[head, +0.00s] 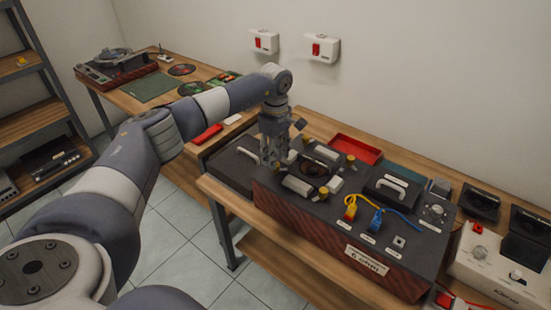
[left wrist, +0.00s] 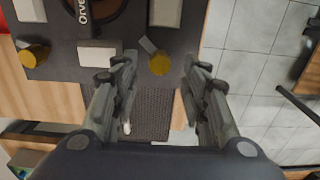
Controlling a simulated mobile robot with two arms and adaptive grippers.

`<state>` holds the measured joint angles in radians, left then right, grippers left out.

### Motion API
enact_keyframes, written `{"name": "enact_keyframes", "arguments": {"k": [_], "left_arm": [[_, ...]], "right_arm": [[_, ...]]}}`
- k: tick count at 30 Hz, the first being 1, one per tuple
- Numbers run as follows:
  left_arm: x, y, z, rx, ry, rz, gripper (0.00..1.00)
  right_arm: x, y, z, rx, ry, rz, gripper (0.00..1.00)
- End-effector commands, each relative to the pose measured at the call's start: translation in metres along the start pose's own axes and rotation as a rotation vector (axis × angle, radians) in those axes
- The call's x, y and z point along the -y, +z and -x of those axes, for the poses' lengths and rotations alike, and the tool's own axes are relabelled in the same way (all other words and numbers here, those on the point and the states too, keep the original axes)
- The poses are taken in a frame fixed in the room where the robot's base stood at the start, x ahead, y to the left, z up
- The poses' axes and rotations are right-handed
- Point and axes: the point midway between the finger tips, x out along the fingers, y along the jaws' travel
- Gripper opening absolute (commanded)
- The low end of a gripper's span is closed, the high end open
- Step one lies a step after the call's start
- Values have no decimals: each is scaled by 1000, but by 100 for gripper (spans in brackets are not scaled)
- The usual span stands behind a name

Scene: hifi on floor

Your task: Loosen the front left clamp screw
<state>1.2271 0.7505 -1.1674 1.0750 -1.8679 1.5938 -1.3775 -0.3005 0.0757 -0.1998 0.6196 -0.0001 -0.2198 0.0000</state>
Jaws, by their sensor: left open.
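The dark-topped unit (head: 253,185) stands on the wooden bench, with brass clamp screws around a round recess. Another brass screw (head: 323,193) is at the front, and one (head: 350,160) at the back right. In the left wrist view, a brass screw (left wrist: 160,64) lies just beyond and between the fingertips of my left gripper (left wrist: 158,60), and another brass screw (left wrist: 34,55) is at the left. My left gripper is open, pointing down, with nothing held. I cannot tell whether it touches the screw.
A red tray (head: 355,149) lies behind the unit. Yellow and blue plugs with cables (head: 376,220) are on its right side. A black case with a white handle (head: 393,188) is at the right. A turntable (head: 115,68) stands on the far bench. Tiled floor (head: 150,250) is clear.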

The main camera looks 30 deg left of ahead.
Motion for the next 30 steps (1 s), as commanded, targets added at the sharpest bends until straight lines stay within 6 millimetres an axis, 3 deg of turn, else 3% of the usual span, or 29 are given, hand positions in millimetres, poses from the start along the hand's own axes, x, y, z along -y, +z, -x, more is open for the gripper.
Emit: {"name": "enact_keyframes", "arguments": {"k": [6, 17, 23, 30], "left_arm": [[0, 1, -27, 0, -1, -1, 41], [0, 1, -34, 0, 1, -1, 41], [0, 1, -34, 1, 1, -1, 1], [0, 1, -34, 1, 1, 3, 0]], "right_arm": [[-2, -1, 9, 0, 2, 0, 41], [-6, 0, 10, 1, 6, 2, 41], [-6, 0, 10, 1, 6, 2, 41], [-5, 0, 9, 1, 6, 3, 41]]}}
